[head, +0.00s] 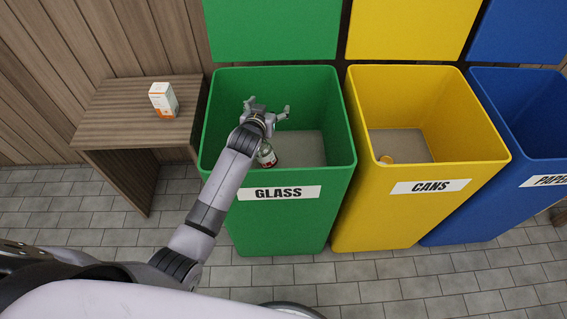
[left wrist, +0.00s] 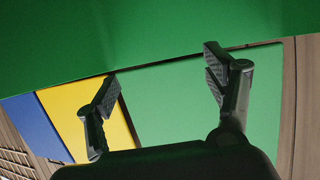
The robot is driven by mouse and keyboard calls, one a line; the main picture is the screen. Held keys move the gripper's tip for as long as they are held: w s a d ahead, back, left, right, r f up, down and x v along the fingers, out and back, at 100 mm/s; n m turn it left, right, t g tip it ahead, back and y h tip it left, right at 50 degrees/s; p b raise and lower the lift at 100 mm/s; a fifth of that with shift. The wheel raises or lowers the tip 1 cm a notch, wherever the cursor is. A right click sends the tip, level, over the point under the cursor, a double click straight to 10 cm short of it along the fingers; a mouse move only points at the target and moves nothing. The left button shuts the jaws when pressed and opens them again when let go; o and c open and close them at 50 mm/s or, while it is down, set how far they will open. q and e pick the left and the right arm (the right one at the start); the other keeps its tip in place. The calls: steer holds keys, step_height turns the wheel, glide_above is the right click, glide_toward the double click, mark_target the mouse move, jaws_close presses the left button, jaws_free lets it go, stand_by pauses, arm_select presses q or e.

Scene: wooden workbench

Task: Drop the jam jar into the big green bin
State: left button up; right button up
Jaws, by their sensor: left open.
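The big green bin (head: 307,205) stands in the middle of the head view, labelled GLASS, with its top open. The jam jar (head: 267,156) shows inside the bin, below my left gripper, partly covered by my arm. It looks like a small jar with red on it, and it appears apart from the fingers. My left gripper (head: 266,108) is over the bin's opening with its fingers spread and nothing between them. In the left wrist view the open fingers (left wrist: 165,88) are empty against green surfaces. My right gripper is out of view.
A yellow CANS bin (head: 428,204) with a small orange-yellow item (head: 387,159) inside stands to the right, then a blue bin (head: 520,190). A wooden side table (head: 125,112) at the left bears a white and orange box (head: 163,100). Grey paving lies in front.

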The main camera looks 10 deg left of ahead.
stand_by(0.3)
arm_select(q)
steer(key=v, duration=1.2)
